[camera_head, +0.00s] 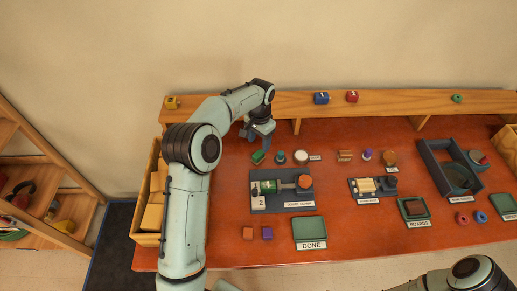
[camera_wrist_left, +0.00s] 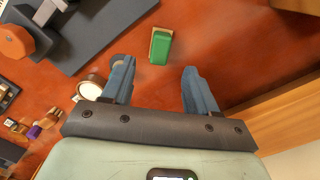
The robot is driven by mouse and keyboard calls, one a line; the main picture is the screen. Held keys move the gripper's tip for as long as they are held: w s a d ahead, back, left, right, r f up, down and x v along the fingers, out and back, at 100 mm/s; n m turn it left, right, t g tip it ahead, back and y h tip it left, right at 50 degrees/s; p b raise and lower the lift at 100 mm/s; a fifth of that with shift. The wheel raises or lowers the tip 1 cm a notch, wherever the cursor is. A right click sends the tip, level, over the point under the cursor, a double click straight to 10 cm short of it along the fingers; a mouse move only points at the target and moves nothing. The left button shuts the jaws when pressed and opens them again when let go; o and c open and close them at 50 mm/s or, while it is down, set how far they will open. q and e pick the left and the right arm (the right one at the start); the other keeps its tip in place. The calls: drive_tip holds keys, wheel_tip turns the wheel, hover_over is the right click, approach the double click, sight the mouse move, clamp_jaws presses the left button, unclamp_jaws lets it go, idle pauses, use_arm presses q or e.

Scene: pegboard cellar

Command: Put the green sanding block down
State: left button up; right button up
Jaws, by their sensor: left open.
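The green sanding block (camera_head: 258,156), with a tan edge, lies on the red-brown bench top near the back left. In the left wrist view the block (camera_wrist_left: 161,46) sits just beyond and between the fingertips, touching neither. My left gripper (camera_head: 259,134) is open and empty, pointing down behind the block; its two blue-grey fingers are spread in the left wrist view (camera_wrist_left: 157,78). My right arm shows at the bottom right, but its gripper is out of view.
A dark round piece (camera_head: 280,157) and a white-topped round piece (camera_head: 300,157) stand right of the block. A grey clamp board (camera_head: 262,204) lies in front, and a green DONE mat (camera_head: 309,229) nearer. A raised wooden shelf (camera_head: 400,102) runs along the back.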

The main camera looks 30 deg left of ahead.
sight(259, 153)
use_arm(q)
drive_tip(key=shift+w+r, duration=0.1)
drive_tip(key=shift+r, duration=2.1)
